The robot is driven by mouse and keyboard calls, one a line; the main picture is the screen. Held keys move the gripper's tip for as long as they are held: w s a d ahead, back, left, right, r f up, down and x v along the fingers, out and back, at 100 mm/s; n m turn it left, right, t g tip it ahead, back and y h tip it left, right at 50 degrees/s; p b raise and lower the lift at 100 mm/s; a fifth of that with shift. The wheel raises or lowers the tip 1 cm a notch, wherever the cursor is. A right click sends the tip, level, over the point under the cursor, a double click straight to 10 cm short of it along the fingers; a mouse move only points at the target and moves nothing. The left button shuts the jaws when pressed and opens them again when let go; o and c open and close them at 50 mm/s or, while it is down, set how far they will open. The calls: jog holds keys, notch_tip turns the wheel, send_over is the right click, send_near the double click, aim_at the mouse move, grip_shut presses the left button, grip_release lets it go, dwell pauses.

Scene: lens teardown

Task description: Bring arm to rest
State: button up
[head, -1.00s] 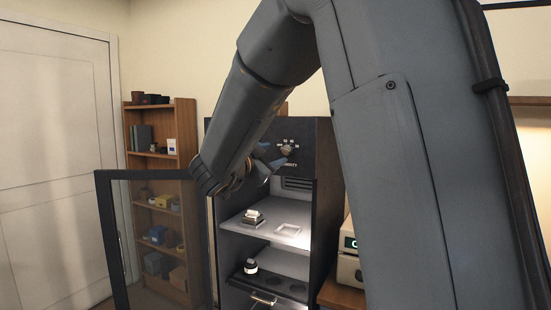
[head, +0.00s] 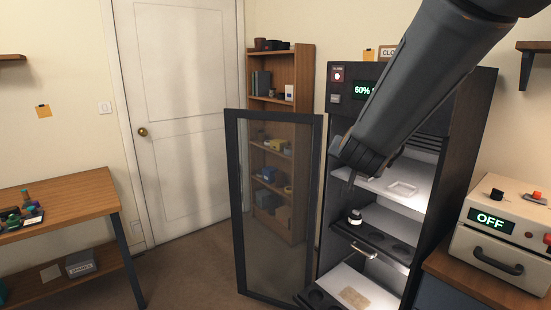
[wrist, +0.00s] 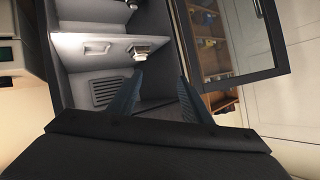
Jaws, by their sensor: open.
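My arm enters the head view from the top right. Its wrist end is in front of the upper shelf of an open dark cabinet (head: 472,150). My gripper is mostly hidden behind the wrist there. In the wrist view my gripper (wrist: 160,74) shows two dark fingers spread apart with nothing between them. Beyond the fingers are the lit upper shelf (wrist: 75,45), a small pale item (wrist: 142,50) and a white square tray (wrist: 97,48), which also shows in the head view (head: 402,189).
The cabinet's glass door (head: 236,215) stands open at left. A drawer (head: 350,290) is out low down. A small black-and-white part (head: 355,217) sits in a holed rack. A beige device (head: 500,240) reading OFF stands right, a wooden table (head: 65,207) left. Floor between is clear.

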jog(key=s+a+f+n+g+y, duration=0.3)
jog(key=s+f+n+g, duration=0.3)
jog(key=s+f, duration=1.1)
jog(key=s+g, duration=0.2)
jog(key=s, duration=0.1)
jog(key=shift+s+a+f+b, duration=0.25)
jog(key=shift+s+a+b, duration=0.15)
jog(key=s+g, duration=0.1)
jog(key=s, duration=0.1)
jog(key=s+d+f+g, duration=0.1)
jog(key=s, duration=0.2)
jog(key=s+f+n+g, duration=0.1)
jog(key=s, duration=0.1)
jog(key=shift+s+d+f, duration=0.15)
jog(key=shift+d, duration=0.05)
jog(key=shift+c, duration=0.6)
